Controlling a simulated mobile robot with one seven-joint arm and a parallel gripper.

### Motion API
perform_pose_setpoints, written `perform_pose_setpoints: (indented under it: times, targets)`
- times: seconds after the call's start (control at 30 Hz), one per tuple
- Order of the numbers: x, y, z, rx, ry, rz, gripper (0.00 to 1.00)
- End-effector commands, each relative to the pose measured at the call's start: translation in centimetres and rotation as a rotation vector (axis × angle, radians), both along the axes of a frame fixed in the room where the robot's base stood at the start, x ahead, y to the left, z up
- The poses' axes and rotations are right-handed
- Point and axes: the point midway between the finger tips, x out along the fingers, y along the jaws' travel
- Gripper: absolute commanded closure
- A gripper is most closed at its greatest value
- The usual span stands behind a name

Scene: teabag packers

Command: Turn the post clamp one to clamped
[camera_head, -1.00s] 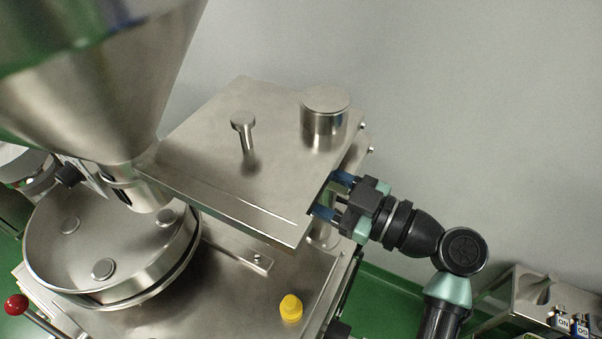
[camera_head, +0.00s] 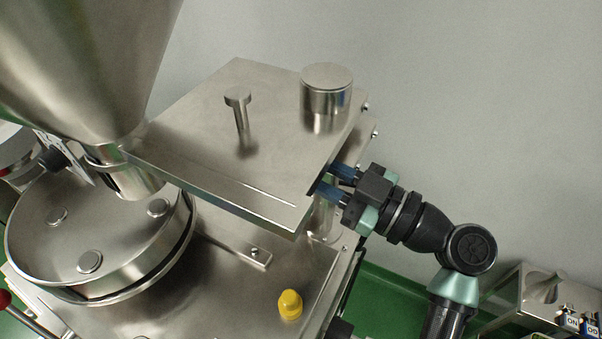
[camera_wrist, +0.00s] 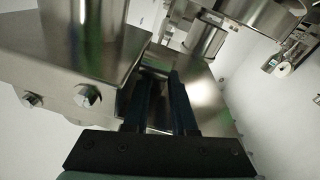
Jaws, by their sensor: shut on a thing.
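My gripper (camera_head: 328,182) comes in from the right at the edge of the steel top plate (camera_head: 195,135). Its blue fingers are close together, their tips at or under the plate's edge. In the wrist view my gripper (camera_wrist: 162,78) is shut on a small metal part, which I take to be post clamp one (camera_wrist: 157,68). In the head view that part is hidden by the plate and fingers. A steel post (camera_head: 322,222) stands below the plate, just under the fingers. The clamp's turned position cannot be read.
A steel cylinder (camera_head: 326,90) and a mushroom-shaped knob (camera_head: 238,98) stand on the plate. Side bolts (camera_wrist: 88,95) stick out close to my fingers. A hopper (camera_head: 90,60) and round pan (camera_head: 100,235) are at left. A yellow knob (camera_head: 290,304) is below.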

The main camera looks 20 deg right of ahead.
Motion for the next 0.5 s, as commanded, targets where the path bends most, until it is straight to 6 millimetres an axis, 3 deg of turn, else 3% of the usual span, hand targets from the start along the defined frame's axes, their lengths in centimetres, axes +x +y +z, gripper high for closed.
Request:
perform_pose_setpoints:
  times: [0.47,0.5]
  targets:
    - [-0.12,-0.02,0.10,0.020,-0.027,0.002,1.00]
    - [-0.12,-0.02,0.10,0.020,-0.027,0.002,0.72]
